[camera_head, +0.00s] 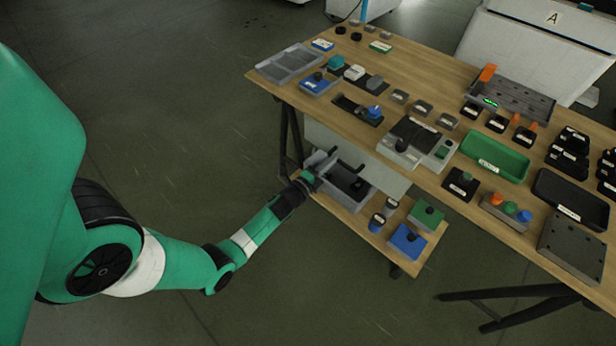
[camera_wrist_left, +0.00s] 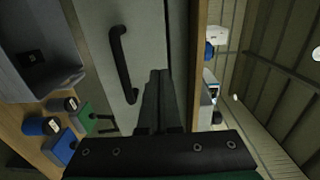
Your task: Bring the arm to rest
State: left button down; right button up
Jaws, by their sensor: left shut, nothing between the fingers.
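My left arm (camera_head: 240,240) reaches from the left toward the space under the front of the wooden table. My left gripper (camera_head: 330,158) is beside the light grey panel under the tabletop, just above the grey bin. In the left wrist view its two dark fingers (camera_wrist_left: 158,92) lie together with nothing between them. A dark handle (camera_wrist_left: 120,65) on the grey panel (camera_wrist_left: 148,40) is beside the fingers, apart from them in that view. My right gripper is not in view.
The table (camera_head: 425,95) carries trays, fixtures and small parts, including a green tray (camera_head: 494,157). A lower shelf (camera_head: 421,262) holds the grey bin (camera_head: 368,197), a blue box (camera_head: 408,240) and a green box (camera_head: 428,215). The floor left of the table is clear.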

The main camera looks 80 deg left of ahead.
pick_arm(q)
jog(key=p+v, duration=0.1)
jog(key=v, duration=0.6)
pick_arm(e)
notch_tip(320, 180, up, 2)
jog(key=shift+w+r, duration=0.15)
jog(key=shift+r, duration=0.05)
pick_arm(q)
jog(key=shift+r, duration=0.15)
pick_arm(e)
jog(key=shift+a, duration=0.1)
pick_arm(q)
jog(key=shift+p, duration=0.3)
